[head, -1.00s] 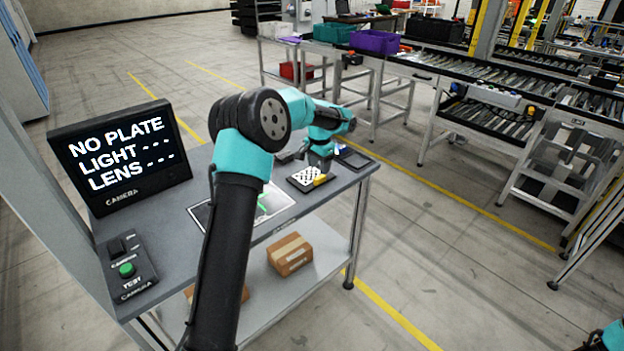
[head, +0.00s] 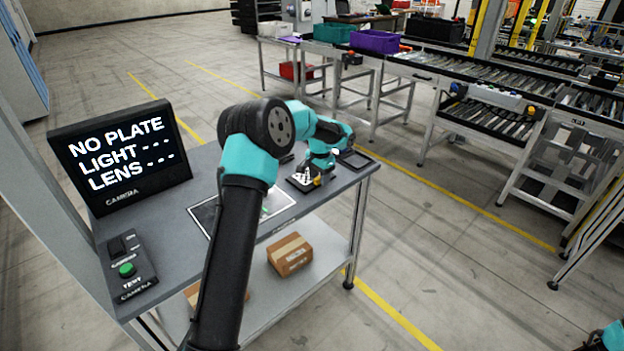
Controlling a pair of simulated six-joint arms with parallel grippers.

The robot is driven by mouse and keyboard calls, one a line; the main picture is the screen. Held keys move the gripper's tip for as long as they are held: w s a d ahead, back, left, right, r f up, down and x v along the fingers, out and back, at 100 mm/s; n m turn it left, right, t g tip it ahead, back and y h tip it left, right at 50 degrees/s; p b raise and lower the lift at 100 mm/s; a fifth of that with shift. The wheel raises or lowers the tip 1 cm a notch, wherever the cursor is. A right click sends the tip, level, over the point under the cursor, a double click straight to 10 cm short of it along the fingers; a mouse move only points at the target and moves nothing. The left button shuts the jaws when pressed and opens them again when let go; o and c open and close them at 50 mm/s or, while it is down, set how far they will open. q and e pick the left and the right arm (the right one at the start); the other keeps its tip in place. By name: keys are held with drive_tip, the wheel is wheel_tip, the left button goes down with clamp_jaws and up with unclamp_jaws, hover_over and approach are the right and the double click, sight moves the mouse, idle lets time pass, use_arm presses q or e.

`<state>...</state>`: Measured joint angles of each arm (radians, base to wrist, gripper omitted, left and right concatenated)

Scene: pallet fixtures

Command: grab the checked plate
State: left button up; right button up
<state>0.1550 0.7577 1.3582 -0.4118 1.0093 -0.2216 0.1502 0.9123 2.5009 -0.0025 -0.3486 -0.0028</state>
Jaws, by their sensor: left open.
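The checked plate (head: 301,179), black and white, lies in a dark holder near the right end of the grey bench (head: 190,240). A small yellow part (head: 317,181) shows at its right side. My left gripper (head: 314,177) is open and points down at the plate, close over its right part and the yellow part. The gripper hides some of the plate, and I cannot tell whether the fingers touch it. My right gripper is out of view.
A monitor (head: 122,157) reads "NO PLATE", "LIGHT ---", "LENS ---". A button box with a green button (head: 127,270) is at front left. A white-bordered mat (head: 203,213) lies mid-bench, partly behind my arm. A dark square item (head: 354,159) sits right of the gripper. Cardboard box (head: 290,253) below.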

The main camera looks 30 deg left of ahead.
use_arm(q)
drive_tip(key=shift+c, duration=0.3)
clamp_jaws()
drive_tip(key=shift+r, duration=0.2)
drive_tip(key=shift+r, duration=1.75)
drive_tip(key=s+d+r, duration=0.1)
drive_tip(key=s+d, duration=0.7)
drive_tip(key=s, duration=0.5)
drive_tip(key=shift+s+d, duration=0.2)
drive_tip(key=shift+s, duration=0.1)
drive_tip(key=shift+r, duration=0.1)
